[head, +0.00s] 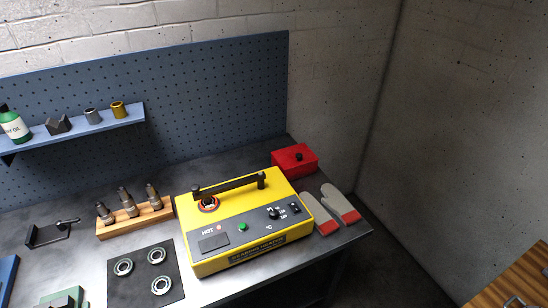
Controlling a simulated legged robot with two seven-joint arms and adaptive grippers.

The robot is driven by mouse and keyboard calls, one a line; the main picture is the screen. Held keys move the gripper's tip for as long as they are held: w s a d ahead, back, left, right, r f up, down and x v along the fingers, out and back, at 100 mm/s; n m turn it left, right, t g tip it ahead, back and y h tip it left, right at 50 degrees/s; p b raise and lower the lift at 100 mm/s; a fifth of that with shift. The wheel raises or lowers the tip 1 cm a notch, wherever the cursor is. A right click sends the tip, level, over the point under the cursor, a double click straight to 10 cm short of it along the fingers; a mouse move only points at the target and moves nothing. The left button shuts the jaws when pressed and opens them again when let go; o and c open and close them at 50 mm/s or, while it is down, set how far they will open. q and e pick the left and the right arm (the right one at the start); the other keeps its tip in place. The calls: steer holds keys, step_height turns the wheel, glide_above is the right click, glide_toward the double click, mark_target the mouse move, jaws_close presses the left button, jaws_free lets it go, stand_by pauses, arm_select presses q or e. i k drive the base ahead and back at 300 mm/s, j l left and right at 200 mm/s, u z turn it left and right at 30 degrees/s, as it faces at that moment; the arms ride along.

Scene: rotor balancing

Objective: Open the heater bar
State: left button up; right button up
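The yellow bearing heater (245,217) stands on the dark workbench, with a display, a green button and dark knobs on its sloping front. The dark heater bar (228,185) lies across its top, running from the left post to the right post. The bar looks closed, with both ends at the posts. A ring (208,203) with a reddish edge sits around the left post under the bar. Neither of my grippers shows in the head view.
Grey mitts with red cuffs (330,208) and a red box with a black knob (295,159) lie right of the heater. A wooden rack (134,217) of tools and a black mat (145,275) with three bearings are left. A shelf (80,131) hangs on the pegboard.

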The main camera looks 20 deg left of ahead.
mark_target(198, 194)
steer(key=u, duration=1.15)
